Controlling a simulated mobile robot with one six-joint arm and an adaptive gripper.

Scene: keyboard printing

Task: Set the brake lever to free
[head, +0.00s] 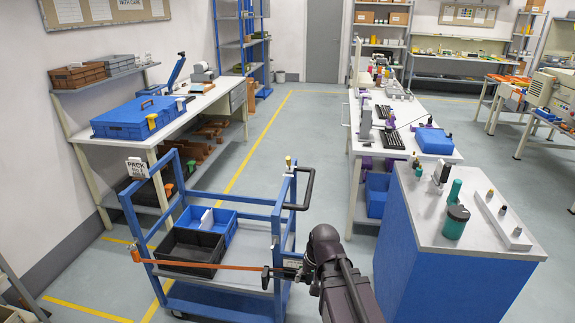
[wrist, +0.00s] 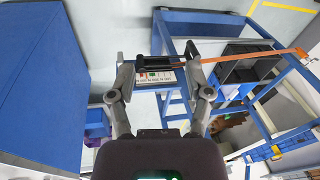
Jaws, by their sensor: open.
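The brake lever (wrist: 155,72) shows in the wrist view as a short black bar on the blue cart. Below it is a small white plate (wrist: 157,80) with red and green marks and fine print I cannot read. My gripper (wrist: 157,66) is open, with one finger on each side of the lever; I cannot tell whether either touches it. In the head view, the blue cart (head: 205,304) stands left of my arm. A dark fitting at its near right side is partly hidden by my wrist, so the lever's setting is unclear.
An orange strap (head: 205,266) crosses the cart's near side. The cart holds a black crate (head: 188,250) and a blue crate (head: 222,226). A blue cabinet (head: 440,262) stands close right of my arm. Open floor (head: 270,130) lies behind the cart.

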